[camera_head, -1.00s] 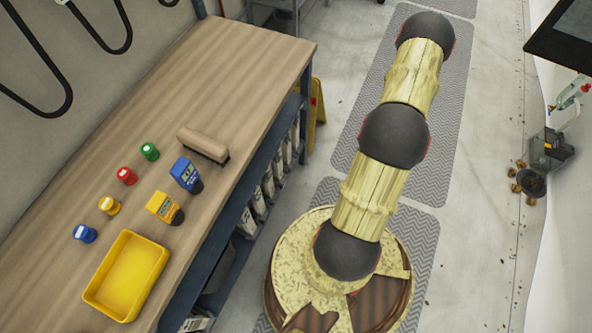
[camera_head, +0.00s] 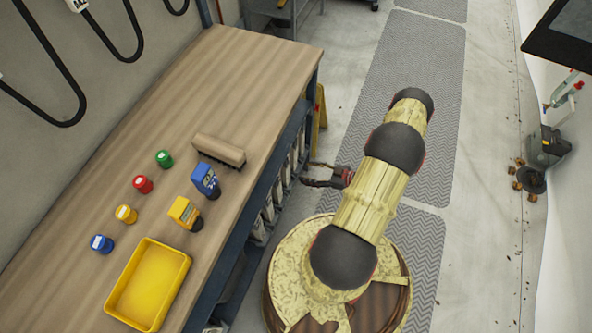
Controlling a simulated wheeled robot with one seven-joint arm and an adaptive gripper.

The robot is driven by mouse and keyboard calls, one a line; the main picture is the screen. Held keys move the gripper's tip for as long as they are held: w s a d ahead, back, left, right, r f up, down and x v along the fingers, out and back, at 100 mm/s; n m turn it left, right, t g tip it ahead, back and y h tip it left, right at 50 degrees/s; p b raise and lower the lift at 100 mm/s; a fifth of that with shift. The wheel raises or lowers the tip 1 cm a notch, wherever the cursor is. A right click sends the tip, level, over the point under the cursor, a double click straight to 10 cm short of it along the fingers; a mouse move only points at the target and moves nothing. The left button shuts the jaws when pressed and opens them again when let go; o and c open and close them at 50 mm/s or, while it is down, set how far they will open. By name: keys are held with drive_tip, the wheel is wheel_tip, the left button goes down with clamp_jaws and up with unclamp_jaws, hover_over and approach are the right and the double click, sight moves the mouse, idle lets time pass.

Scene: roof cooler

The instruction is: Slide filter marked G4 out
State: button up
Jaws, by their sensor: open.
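Several pale upright filters (camera_head: 268,208) stand in a row on the shelf under the wooden bench, with their narrow ends facing the aisle. Their marks are too small to read, so I cannot tell which one is G4. My gripper (camera_head: 308,174) is open beside the bench's right side, its dark fingers pointing left toward the filter row. No filter shows between the fingers. From above I cannot tell its exact height or whether it touches a filter. The bench top hides most of each filter.
The bench top (camera_head: 250,70) holds a yellow tray (camera_head: 148,285), several small coloured-lid jars, a blue tool (camera_head: 205,180), a yellow tool (camera_head: 185,212) and a brush (camera_head: 219,151). A yellow board (camera_head: 320,106) stands by the bench's far corner.

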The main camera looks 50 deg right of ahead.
drive_tip(key=b+x, duration=0.3)
drive_tip(key=x, duration=1.2)
drive_tip(key=shift+w, duration=0.2)
drive_tip(key=shift+c, duration=0.4)
clamp_jaws()
idle(0.3)
